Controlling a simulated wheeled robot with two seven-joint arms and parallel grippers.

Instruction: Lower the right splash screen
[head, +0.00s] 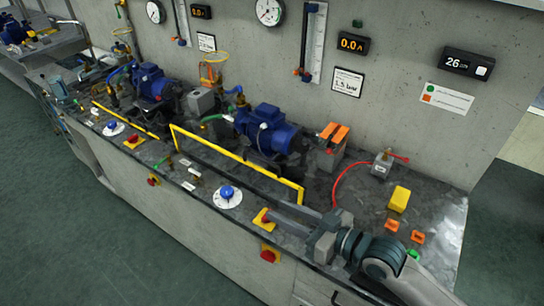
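The right splash screen (237,156) is a yellow-edged frame along the bench front, before the right blue pump (265,130). Its long top bar and short end posts stand above the bench top, so it looks raised. A similar yellow-edged left screen (124,119) sits farther left and looks lower. My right gripper (274,212) reaches in from the lower right, its two long grey fingers apart and pointing left. The fingertips are just below the screen's right end, near a yellow box with a red button. I see nothing held between them. My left gripper is not in view.
A blue knob on a white disc (228,196) and a red stop button (269,255) are near the bench front. A red hose (340,183), a yellow block (399,199) and orange tags (391,225) lie to the right. Gauges hang on the wall behind.

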